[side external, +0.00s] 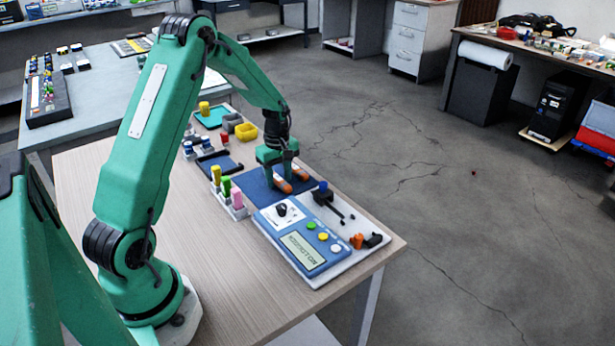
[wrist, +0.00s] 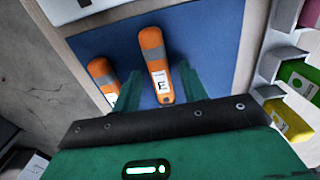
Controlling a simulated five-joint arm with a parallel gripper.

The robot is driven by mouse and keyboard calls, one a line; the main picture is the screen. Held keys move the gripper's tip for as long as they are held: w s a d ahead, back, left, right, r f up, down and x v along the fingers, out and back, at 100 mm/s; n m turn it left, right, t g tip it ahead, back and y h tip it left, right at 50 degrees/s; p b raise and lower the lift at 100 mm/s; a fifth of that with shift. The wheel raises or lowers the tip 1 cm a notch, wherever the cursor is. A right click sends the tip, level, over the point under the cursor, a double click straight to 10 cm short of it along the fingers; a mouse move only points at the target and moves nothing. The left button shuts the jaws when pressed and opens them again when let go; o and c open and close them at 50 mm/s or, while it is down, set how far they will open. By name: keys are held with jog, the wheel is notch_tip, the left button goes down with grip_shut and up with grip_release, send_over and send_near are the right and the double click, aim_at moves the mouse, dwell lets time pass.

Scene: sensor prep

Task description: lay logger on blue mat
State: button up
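Two orange loggers with grey bands and white labels lie on the blue mat (wrist: 205,45). One logger (wrist: 152,45), marked E, is in the middle of the wrist view. The other logger (wrist: 101,72) lies left of it, near the mat's edge. In the side view the mat (side external: 250,183) shows under my gripper, with orange ends of the loggers by the fingers. My gripper (wrist: 160,72) points down with its fingers apart, one on each side of the E logger. Gaps show between fingers and logger. The E logger's near end is close to the gripper body.
A blue device with a screen (side external: 303,238) stands close in front of the mat. A holder with yellow, green and pink pieces (side external: 231,204) stands at the mat's left. Bare tabletop (side external: 160,195) is at left.

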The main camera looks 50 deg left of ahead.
aim_at(280, 180)
jog(key=shift+r, duration=0.15)
notch_tip(280, 180, up, 12)
dwell(0.8)
dwell(0.5)
jog(key=s+d+r+m+t, duration=0.2)
jog(key=s+d+r+m, duration=0.55)
jog(key=d+r, duration=0.35)
jog(key=s+d+m+t, duration=0.3)
jog(key=s+d+m, duration=0.7)
jog(key=s+d, duration=0.1)
jog(key=shift+s+r+t, duration=0.3)
jog(key=shift+s+r, duration=0.05)
jog(key=shift+s, duration=0.45)
jog(key=shift+m, duration=0.25)
